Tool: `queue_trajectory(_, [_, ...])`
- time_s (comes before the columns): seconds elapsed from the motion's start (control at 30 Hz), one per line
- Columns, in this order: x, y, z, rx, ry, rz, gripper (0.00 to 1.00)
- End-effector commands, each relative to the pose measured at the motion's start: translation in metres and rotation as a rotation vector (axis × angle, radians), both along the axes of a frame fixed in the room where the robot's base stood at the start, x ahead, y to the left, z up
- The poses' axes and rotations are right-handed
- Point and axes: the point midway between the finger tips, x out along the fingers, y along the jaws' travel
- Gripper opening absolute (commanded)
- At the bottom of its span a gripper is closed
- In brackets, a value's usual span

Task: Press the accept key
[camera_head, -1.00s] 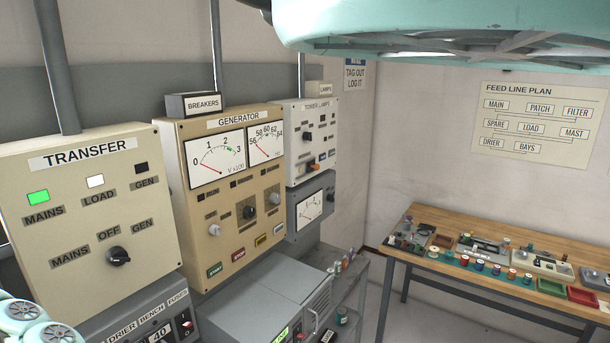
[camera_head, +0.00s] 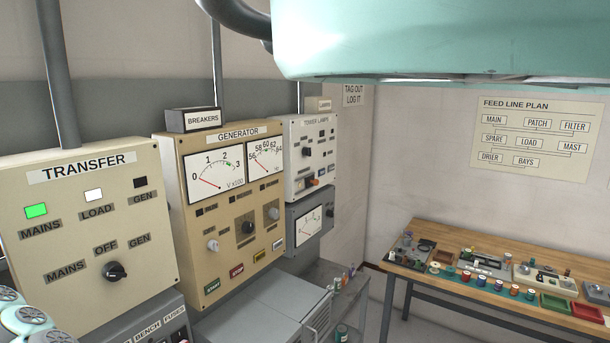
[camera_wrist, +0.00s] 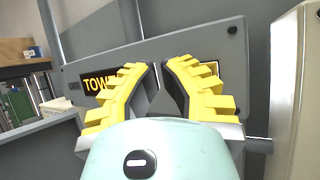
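I cannot pick out a key marked accept in either view. My gripper (camera_wrist: 160,66) shows in the wrist view, its yellow ridged fingers angled in until the tips nearly meet, with nothing seen between them. Behind it is a grey panel (camera_wrist: 215,45) with bolts at its corners. A black label with yellow letters starting "TOW" (camera_wrist: 97,83) is partly hidden by the left finger. Whether the fingers touch the panel cannot be told. The gripper is outside the head view.
In the head view, the transfer panel (camera_head: 70,240), generator panel (camera_head: 186,240) and tower lamps panel (camera_head: 293,178) line the left wall. Grey cabinets (camera_head: 255,312) stand below. A wooden bench (camera_head: 450,282) with small parts is at right. Floor shows between them.

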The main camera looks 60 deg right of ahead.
Motion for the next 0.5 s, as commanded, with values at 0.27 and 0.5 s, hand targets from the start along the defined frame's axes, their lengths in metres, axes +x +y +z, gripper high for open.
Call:
queue_trajectory(0.27, [0.01,0.0004,0.0004,0.004,0.0,0.001,0.0])
queue_trajectory(0.5, [0.0098,0.0003,0.0009,0.004,0.0,0.001,0.07])
